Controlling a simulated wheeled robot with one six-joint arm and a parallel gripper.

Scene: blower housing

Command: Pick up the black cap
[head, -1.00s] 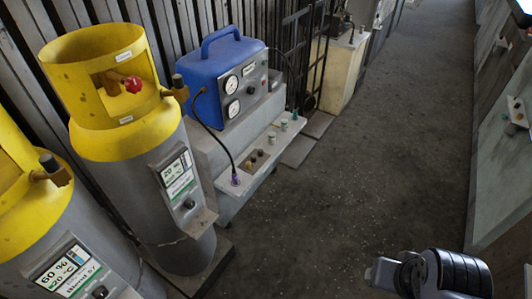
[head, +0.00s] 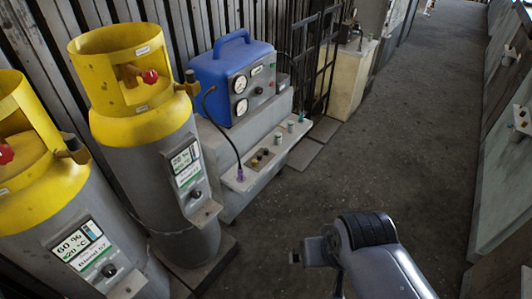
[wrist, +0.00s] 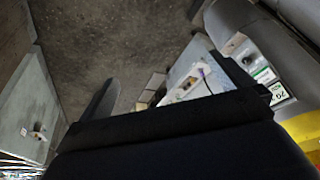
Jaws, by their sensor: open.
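A pale ledge (head: 225,181) runs along the front of the grey plinth and carries several small fittings. One small dark fitting (head: 264,152), possibly the black cap, stands near its middle; it is too small to be sure. A purple connector (head: 240,174) sits at the near end. Small green-topped (head: 290,126) and blue-topped (head: 301,117) pieces stand toward the far end. In the wrist view my gripper (wrist: 160,60) is open and empty, its fingers apart above the floor. The ledge also shows there (wrist: 182,90), beyond the gripper. My gripper is well apart from the fittings.
Two grey cylinders with yellow collars (head: 127,43) stand at the left. A blue box with gauges (head: 222,68) rests on the plinth, and a cable runs to the connector. A panel with fittings (head: 519,121) lines the right. The floor (head: 385,130) between is clear.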

